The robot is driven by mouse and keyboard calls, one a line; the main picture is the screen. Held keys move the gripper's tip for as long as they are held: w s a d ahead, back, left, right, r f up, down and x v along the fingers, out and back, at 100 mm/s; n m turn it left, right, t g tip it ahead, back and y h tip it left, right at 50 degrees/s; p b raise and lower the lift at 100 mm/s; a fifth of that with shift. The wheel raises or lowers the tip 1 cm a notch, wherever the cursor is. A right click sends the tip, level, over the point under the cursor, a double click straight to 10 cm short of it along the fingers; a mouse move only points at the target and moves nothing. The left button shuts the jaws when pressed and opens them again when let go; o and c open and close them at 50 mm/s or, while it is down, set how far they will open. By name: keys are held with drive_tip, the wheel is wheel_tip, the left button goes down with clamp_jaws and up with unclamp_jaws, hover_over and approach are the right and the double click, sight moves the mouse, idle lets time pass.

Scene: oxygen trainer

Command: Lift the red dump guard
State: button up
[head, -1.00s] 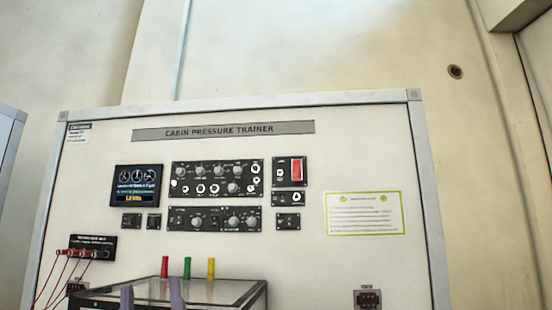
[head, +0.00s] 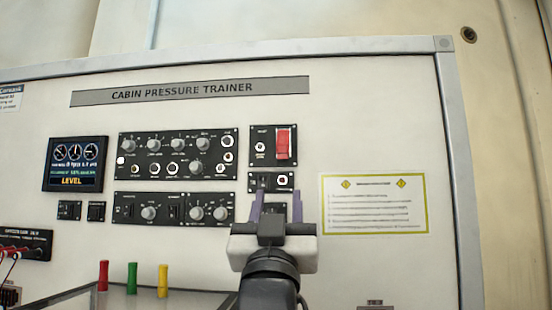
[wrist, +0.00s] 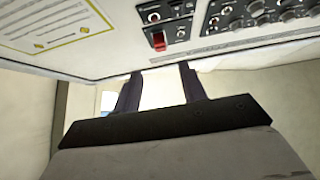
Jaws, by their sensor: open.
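The red dump guard (head: 283,143) is a small upright red cover on a dark switch plate at the right of the trainer's instruments. It appears to lie flat against its plate. In the wrist view, where the panel looks upside down, the guard (wrist: 159,40) shows ahead of the fingertips. My gripper (head: 277,206) is open and empty, with its two purple-grey fingers pointing toward the panel. In the head view the fingertips appear below the guard, overlapping the small plates under it. In the wrist view the gripper (wrist: 160,72) is apart from the guard.
Black knob panels (head: 178,155) lie left of the guard, with a lit display (head: 76,164) farther left. A yellow-bordered placard (head: 374,204) is on the right. Red, green and yellow posts (head: 132,279) stand at lower left. Panel space around the placard is bare.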

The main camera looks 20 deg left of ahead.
sight(282, 155)
drive_tip(key=p+x, duration=0.6)
drive_tip(key=x, duration=0.6)
drive_tip(key=shift+w+r, duration=0.1)
drive_tip(key=shift+r, duration=0.35)
drive_tip(key=shift+w+a+r+p, duration=0.15)
drive_tip(key=shift+w+r+p, duration=0.1)
drive_tip(key=shift+w+p, duration=0.2)
clamp_jaws()
